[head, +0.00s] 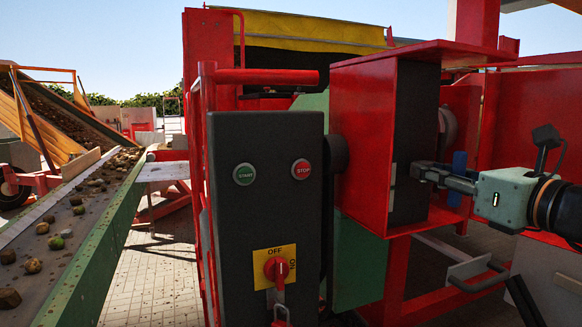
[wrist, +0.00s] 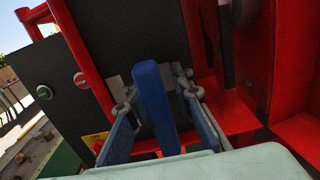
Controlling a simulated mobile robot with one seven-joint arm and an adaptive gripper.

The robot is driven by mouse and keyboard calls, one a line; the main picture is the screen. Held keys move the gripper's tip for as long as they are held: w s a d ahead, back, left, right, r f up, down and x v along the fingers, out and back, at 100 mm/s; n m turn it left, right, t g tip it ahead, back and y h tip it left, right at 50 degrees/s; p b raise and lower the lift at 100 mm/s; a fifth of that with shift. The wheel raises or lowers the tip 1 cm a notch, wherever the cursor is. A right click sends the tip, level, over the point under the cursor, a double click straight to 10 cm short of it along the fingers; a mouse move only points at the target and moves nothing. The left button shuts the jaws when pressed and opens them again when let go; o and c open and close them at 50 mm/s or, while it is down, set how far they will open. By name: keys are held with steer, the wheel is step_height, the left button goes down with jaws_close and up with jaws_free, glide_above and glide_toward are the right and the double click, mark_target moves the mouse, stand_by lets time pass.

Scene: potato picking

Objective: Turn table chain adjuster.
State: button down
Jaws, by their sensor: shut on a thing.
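A blue upright handle (head: 459,165) stands inside the open red housing, partly hidden behind my gripper (head: 418,172). In the wrist view the handle (wrist: 154,100) runs between the two fingers of my gripper (wrist: 150,90). The gripper is shut on it; the exact contact points are hard to see. My gripper reaches into the housing from the right, its tips near the edge of a dark panel (head: 413,130). No part is clearly labelled as the table chain adjuster.
A dark control box (head: 225,235) with start and stop buttons and a red switch (head: 277,268) stands left of the housing (head: 360,140). Red frame bars surround the arm. A conveyor (head: 85,285) with potatoes runs at the far left.

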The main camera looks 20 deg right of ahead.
stand_by(0.4)
steer(key=shift+s+p, duration=0.8)
steer(key=shift+s, duration=1.65)
